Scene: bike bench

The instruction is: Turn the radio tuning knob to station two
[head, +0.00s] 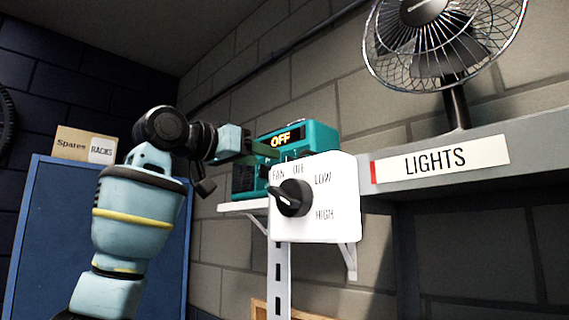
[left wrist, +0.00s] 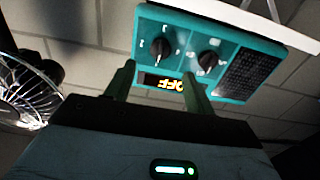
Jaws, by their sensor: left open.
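The teal radio (head: 322,132) stands on a small white wall shelf in the head view; its display (head: 281,140) reads OFF. The white fan panel hides part of its front. In the left wrist view the radio (left wrist: 185,45) appears upside down with two black knobs, one at picture left (left wrist: 160,48) and one at picture right (left wrist: 208,60). Their small markings are too small to read surely. My left gripper (left wrist: 160,86) is open, its fingers pointing at the radio front on either side of the display, with nothing between them. It also shows in the head view (head: 268,149). My right gripper is not in view.
A white fan panel (head: 335,222) with a black knob (head: 293,198) stands close in front of the radio. A grey ledge labelled LIGHTS (head: 520,170) carries a wire fan (head: 457,105) at right. A blue cabinet (head: 50,230) with a box (head: 70,143) on top is at left.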

